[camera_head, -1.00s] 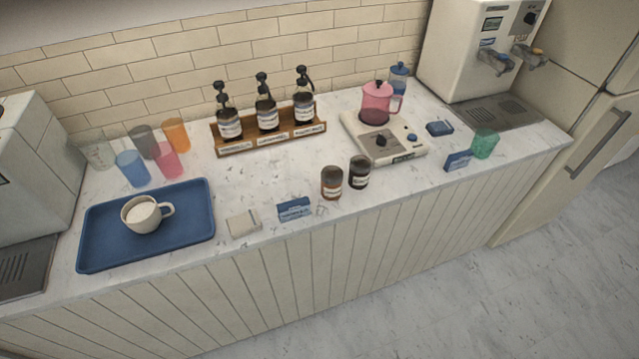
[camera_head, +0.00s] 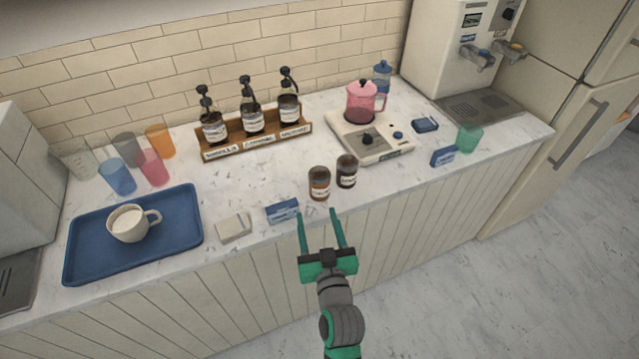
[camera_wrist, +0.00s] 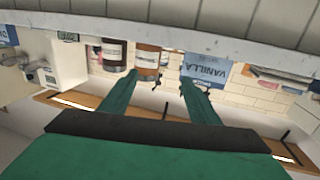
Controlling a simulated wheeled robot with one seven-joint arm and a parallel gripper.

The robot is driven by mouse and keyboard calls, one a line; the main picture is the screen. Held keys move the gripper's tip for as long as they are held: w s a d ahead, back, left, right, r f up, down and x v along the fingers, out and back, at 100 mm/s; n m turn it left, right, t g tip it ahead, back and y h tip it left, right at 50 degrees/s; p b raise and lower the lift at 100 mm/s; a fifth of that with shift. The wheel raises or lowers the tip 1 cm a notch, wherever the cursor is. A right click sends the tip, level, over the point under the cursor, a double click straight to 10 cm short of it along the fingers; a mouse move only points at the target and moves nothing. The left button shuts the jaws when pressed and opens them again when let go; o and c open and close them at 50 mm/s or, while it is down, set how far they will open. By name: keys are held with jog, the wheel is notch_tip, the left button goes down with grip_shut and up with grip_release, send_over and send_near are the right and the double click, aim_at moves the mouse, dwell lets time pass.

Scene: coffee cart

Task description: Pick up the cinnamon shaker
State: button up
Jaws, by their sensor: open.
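Two small brown shakers with pale labels stand upright side by side near the counter's front edge. The left one (camera_head: 319,184) is reddish brown; the right one (camera_head: 347,171) is darker. Their labels are too small to read, so I cannot tell for sure which holds cinnamon. My gripper (camera_head: 318,212) is open and empty, in front of the shakers, its green fingers pointing toward them. In the upside-down wrist view, the reddish shaker (camera_wrist: 147,58) is just beyond the fingertips, near the left finger, and the dark shaker (camera_wrist: 115,54) is further left.
A blue box (camera_head: 283,211) and a cream block (camera_head: 233,227) lie left of the shakers. A blue tray (camera_head: 80,262) holds a cup. Behind are a rack (camera_head: 220,153) of syrup bottles and a burner (camera_head: 384,150) with a pink pot (camera_head: 361,101). Cups stand at left.

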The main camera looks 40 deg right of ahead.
aim_at(320, 175)
jog(key=w+d, duration=0.2)
jog(key=w+d+r, duration=0.1)
jog(key=w, duration=0.1)
jog(key=w+d+r, duration=0.1)
jog(key=w+d, duration=0.1)
jog(key=shift+d+r, duration=0.25)
jog(key=shift+d, duration=0.1)
jog(key=x, duration=0.4)
jog(key=shift+d, duration=0.3)
jog(key=shift+w+d, duration=0.1)
jog(key=shift+w, duration=0.45)
jog(key=shift+s+d, duration=0.1)
jog(key=shift+s, duration=0.1)
jog(key=c, duration=0.9)
jog(key=shift+r, duration=0.15)
